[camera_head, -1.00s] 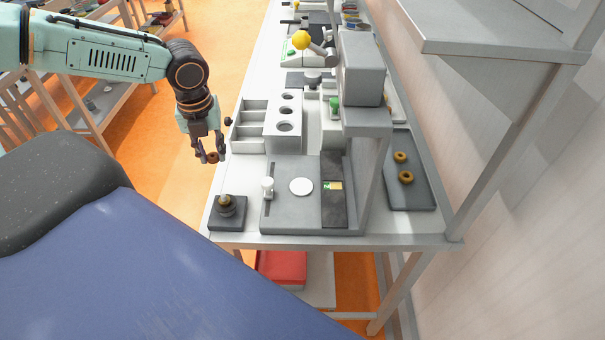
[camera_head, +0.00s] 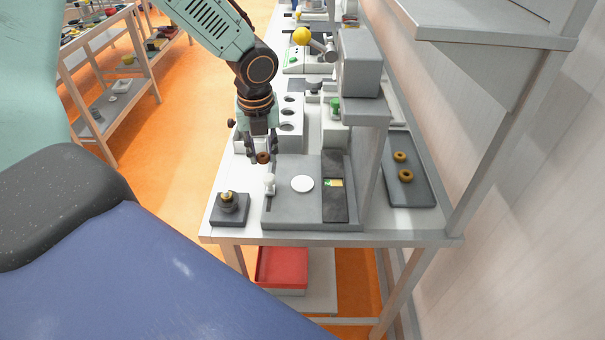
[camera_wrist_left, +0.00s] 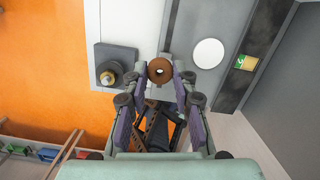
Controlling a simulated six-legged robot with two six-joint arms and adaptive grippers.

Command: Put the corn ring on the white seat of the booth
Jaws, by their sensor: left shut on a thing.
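My left gripper (camera_head: 262,157) is shut on a small brown ring, the corn ring (camera_head: 263,157), and holds it in the air near the left rear of the booth's grey base. In the left wrist view the ring (camera_wrist_left: 160,70) sits between the fingertips of the gripper (camera_wrist_left: 160,74), its hole showing. The booth (camera_head: 285,208) is a grey base with an upright column and box at the right. Its round white seat (camera_head: 302,184) lies flat and empty, right of and nearer than the gripper; it also shows in the left wrist view (camera_wrist_left: 208,53). My right gripper is not seen.
A white knob (camera_head: 269,182) stands on the base's left side. A dark block with a brass-coloured piece (camera_head: 228,203) is at the table's front left. A grey tray (camera_head: 415,190) with two brown rings lies at right. A holed white block (camera_head: 290,130) stands behind.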

